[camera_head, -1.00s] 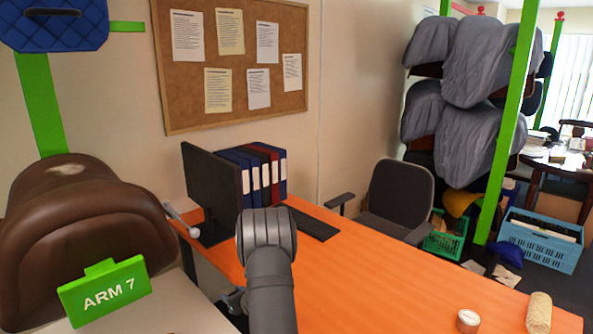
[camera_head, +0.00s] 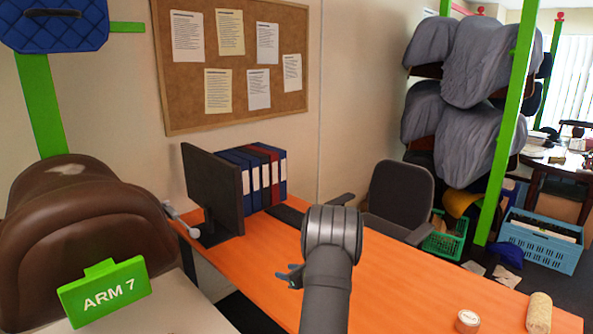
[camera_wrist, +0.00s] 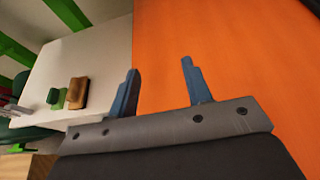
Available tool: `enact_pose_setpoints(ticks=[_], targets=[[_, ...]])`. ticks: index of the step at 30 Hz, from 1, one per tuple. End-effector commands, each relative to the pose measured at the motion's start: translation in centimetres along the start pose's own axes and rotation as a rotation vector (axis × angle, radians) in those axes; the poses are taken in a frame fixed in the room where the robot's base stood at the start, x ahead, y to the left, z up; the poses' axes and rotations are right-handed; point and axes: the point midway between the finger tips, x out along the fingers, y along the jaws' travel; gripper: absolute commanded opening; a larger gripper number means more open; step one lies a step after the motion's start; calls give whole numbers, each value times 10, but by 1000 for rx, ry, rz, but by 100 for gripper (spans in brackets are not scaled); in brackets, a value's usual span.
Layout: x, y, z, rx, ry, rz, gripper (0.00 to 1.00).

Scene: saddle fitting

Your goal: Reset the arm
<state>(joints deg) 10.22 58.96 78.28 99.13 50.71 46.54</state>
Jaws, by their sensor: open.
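My gripper (camera_wrist: 158,85) shows in the wrist view with its two blue-grey fingers apart and nothing between them. In the head view, part of my gripper (camera_head: 291,276) shows just left of my dark grey arm, above the orange desk (camera_head: 395,275). The rest of it is hidden behind the arm. In the wrist view the orange desk top (camera_wrist: 240,60) lies beyond the fingers, and a white table (camera_wrist: 95,75) is at the left.
A monitor (camera_head: 212,190), several binders (camera_head: 262,175) and a chair (camera_head: 400,195) stand behind the arm. A small round tin (camera_head: 467,321) and a beige roll (camera_head: 539,313) are at the desk's front right. A brown saddle (camera_head: 90,230) is at left. The desk's middle right is clear.

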Motion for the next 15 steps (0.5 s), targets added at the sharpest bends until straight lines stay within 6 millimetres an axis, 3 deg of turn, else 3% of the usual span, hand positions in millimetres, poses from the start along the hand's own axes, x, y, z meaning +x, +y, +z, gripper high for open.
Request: enact_pose_setpoints(ticks=[15], targets=[[-78, -71, -11, -6, 0, 13, 45]])
